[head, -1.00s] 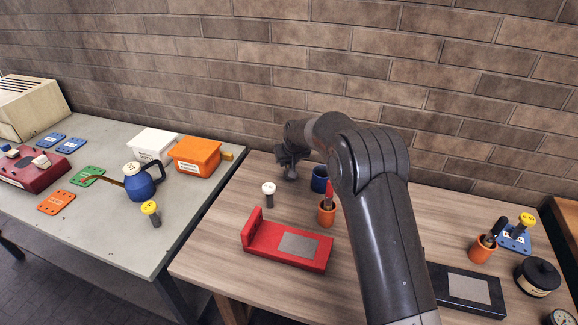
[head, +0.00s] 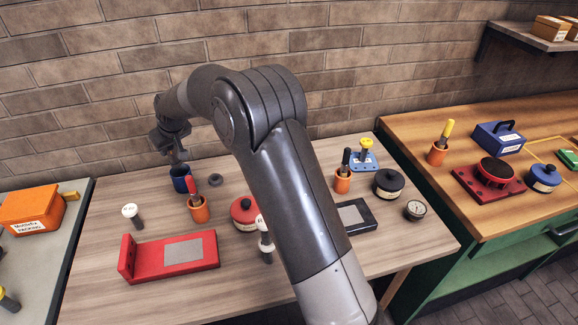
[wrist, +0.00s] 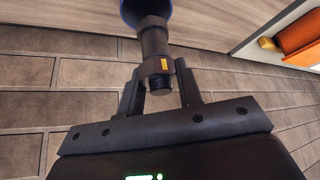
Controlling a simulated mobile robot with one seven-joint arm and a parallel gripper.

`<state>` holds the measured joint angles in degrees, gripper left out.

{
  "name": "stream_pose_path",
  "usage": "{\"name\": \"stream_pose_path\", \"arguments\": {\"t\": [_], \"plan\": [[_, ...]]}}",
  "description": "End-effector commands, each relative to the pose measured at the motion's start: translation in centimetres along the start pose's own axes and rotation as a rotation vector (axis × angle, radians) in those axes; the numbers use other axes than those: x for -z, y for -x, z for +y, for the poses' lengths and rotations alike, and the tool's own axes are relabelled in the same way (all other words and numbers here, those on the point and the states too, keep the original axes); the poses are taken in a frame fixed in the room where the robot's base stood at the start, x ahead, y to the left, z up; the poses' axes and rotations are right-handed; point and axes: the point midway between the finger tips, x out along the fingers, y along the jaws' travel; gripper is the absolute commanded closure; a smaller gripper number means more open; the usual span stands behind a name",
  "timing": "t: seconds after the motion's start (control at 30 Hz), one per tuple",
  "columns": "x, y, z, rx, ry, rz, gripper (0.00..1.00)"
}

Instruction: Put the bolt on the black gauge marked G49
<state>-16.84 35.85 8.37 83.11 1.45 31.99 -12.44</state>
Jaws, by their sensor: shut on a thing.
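My gripper (wrist: 160,92) is shut on a dark, stepped bolt (wrist: 154,42) with a yellow mark on its collar. In the head view my gripper (head: 170,140) is at the back left of the wooden table, just above the blue cup (head: 181,178); the bolt is hard to make out there. The cup's blue also shows behind the bolt in the wrist view (wrist: 128,8). The black gauge (head: 369,218), a low block with a grey plate, lies right of my arm, which hides its left part. I cannot read its marking.
A red gauge (head: 140,262) lies front left, with white-topped bolts (head: 130,211) standing near it. Orange cups (head: 198,214), a red round pot (head: 243,218), a black round pot (head: 388,184) and a dial (head: 416,209) stand on the same table. A green bench (head: 440,270) adjoins right.

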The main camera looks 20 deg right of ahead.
Motion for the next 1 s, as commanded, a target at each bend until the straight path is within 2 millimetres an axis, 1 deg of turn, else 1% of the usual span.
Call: {"name": "stream_pose_path", "arguments": {"t": [0.07, 0.17, 0.37, 0.63, 0.7, 0.77, 0.93, 1.0], "plan": [[0.2, 0.2, 0.0, 0.000, 0.000, 0.003, 1.00], [0.8, 1.2, 0.0, -0.001, 0.000, 0.005, 1.00], [3.1, 5.2, 0.0, -0.002, 0.001, 0.008, 1.00], [5.6, 9.6, 0.0, -0.001, 0.000, 0.006, 1.00], [4.8, 9.7, 1.6, -0.014, -0.022, 0.001, 1.00], [4.4, 9.9, 2.6, -0.022, -0.036, 0.002, 1.00], [3.0, 11.0, 6.2, -0.052, -0.088, 0.002, 1.00], [2.0, 11.7, 8.2, -0.070, -0.119, 0.002, 1.00]]}}
